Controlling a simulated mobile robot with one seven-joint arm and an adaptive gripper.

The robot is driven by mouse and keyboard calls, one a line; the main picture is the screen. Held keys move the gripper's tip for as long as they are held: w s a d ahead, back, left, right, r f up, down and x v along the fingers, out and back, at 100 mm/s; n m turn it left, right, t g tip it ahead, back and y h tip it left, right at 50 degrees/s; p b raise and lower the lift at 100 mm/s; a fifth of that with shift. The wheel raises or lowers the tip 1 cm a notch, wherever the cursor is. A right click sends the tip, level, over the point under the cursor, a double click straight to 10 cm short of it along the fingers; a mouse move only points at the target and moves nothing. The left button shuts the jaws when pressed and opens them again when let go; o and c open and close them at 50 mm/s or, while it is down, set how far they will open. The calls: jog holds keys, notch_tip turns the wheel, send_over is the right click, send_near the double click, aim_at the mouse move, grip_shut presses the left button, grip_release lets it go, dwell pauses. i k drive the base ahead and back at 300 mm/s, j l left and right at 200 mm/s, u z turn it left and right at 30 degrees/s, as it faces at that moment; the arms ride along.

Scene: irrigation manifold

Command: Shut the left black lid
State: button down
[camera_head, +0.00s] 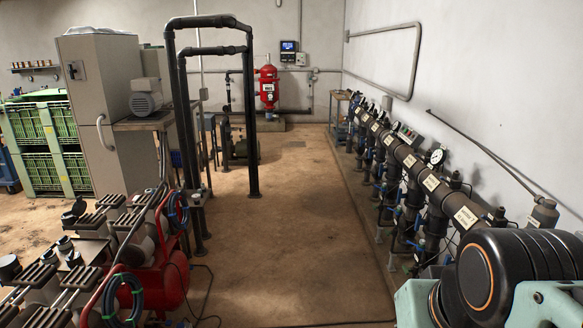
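No black lid that I can clearly pick out as the left one shows in the head view. Small round black caps stand on the machines at the lower left, one of them a black cap (10,267) at the left edge. I cannot tell whether any of these is a lid, or whether it is open or shut. A black and pale green part of my arm fills the lower right corner. My gripper is not in view.
A red tank machine (165,283) with coiled hoses stands at the lower left. A dark pipe manifold (432,183) with valves and gauges runs along the right wall. Black upright pipes (250,130) rise left of centre. Green crates (40,125) stand far left. The middle floor is clear.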

aim_at(79, 209)
jog(key=i+u, duration=0.3)
jog(key=i, duration=0.2)
jog(key=i+u, duration=0.35)
jog(key=i, duration=0.15)
jog(key=i+u, duration=0.4)
jog(key=i+l+u, duration=0.1)
jog(key=i+u, duration=0.3)
jog(key=i+j, duration=0.1)
jog(key=i, duration=0.3)
jog(key=i+z, duration=0.1)
jog(key=i, duration=0.3)
jog(key=z, duration=6.35)
